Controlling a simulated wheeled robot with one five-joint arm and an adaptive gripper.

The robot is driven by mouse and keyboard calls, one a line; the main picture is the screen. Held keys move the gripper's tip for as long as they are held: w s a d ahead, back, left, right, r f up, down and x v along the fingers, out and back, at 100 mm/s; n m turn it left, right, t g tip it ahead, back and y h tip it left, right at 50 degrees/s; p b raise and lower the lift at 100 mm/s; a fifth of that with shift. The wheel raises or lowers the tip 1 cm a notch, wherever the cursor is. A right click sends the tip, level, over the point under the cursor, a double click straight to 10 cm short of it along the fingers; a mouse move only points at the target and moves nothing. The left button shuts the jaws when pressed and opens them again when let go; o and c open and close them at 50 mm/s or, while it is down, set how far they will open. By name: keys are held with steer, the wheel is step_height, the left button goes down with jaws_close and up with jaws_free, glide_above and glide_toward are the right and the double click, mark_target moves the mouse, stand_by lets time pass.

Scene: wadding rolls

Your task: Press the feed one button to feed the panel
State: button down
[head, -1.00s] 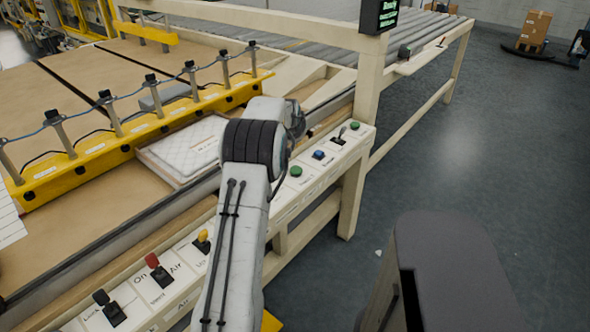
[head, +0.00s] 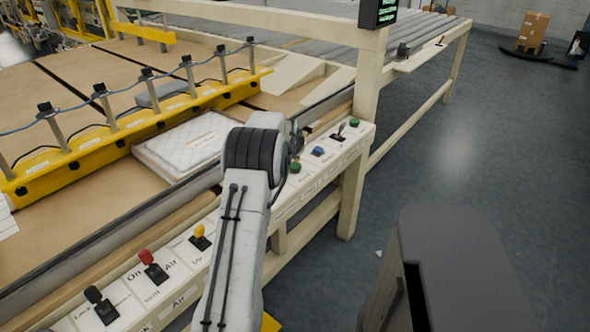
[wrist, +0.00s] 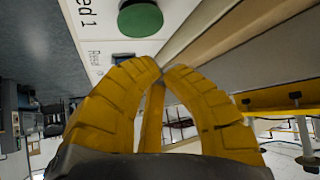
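The green button marked "...ed 1" (wrist: 140,18) is at the top of the wrist view, on a white label plate. In the head view a green button (head: 295,167) sits on the sloping control strip, just right of my wrist. My gripper (wrist: 153,68) has yellow ribbed fingers with their tips together and nothing seen between them. The tips are near the button in the picture, with a gap between; the depth is hard to tell. In the head view my wrist hides the fingers. The white quilted panel (head: 190,142) lies flat on the table beside the yellow beam.
Along the strip stand a blue button (head: 318,151), a lever (head: 340,132), another green button (head: 355,123), and yellow (head: 200,237), red (head: 148,262) and black (head: 97,302) levers. A cream post (head: 368,85) with a screen (head: 380,12) rises behind. Open floor lies right.

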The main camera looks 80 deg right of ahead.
steer(key=shift+f+b, duration=0.6)
steer(key=shift+f, duration=0.15)
